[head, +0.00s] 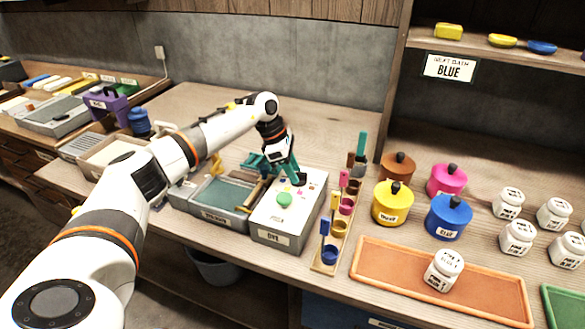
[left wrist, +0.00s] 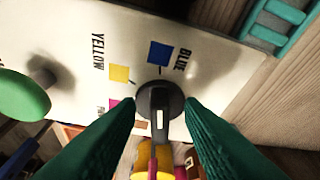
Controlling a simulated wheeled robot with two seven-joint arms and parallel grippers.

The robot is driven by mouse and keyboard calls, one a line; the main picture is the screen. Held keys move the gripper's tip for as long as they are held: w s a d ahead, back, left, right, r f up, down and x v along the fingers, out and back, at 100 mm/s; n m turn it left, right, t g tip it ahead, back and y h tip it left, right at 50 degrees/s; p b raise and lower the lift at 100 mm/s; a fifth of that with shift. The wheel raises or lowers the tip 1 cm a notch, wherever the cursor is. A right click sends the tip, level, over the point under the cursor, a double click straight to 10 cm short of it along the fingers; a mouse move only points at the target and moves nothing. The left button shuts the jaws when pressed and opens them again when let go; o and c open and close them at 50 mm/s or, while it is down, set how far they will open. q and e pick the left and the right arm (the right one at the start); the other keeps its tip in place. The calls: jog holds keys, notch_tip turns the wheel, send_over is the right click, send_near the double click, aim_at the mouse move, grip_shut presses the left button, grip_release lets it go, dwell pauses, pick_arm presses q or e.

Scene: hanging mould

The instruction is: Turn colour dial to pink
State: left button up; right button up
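The dye box (head: 270,222) is a white-topped grey box on the bench, labelled "DYE". Its colour dial (left wrist: 158,105) is a round black knob with a raised bar and a white mark. Yellow (left wrist: 119,73) and blue (left wrist: 159,52) squares with printed names show beside the dial. A pink square (left wrist: 116,104) is partly covered by my left finger. My left gripper (head: 291,174) is over the box at the dial; in the left wrist view its green fingers (left wrist: 160,106) stand apart on either side of the knob, with small gaps. My right gripper is out of view.
A green button (head: 284,198) stands on the box top near the dial. A wooden rack (head: 329,257) with small coloured cups is just right of the box. Coloured lidded pots, such as the yellow one (head: 392,204), and an orange tray (head: 400,264) are further right.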

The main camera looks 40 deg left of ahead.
pick_arm(q)
grip_shut()
